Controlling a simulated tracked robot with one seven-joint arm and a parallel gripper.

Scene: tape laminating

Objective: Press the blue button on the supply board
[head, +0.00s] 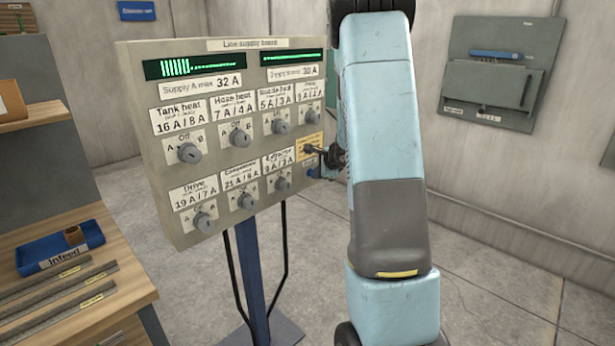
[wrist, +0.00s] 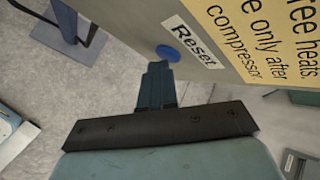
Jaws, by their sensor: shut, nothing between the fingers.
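The supply board (head: 160,150) stands on a post in the head view, with its face turned partly toward me. In the wrist view, the blue button (wrist: 168,53) shows as a round blue disc next to a white "Reset" label (wrist: 195,42). My gripper (wrist: 157,68) is shut and empty, its dark fingertips just below the button in the picture. I cannot tell whether they touch it.
Several selector knobs, such as the tank heat knob (head: 189,153), stick out of the board. A blue infeed tray (head: 40,248) and metal strips lie on the wooden bench (head: 118,284) at left. A grey panel (head: 490,95) hangs on the back wall. Floor (head: 520,290) at right is clear.

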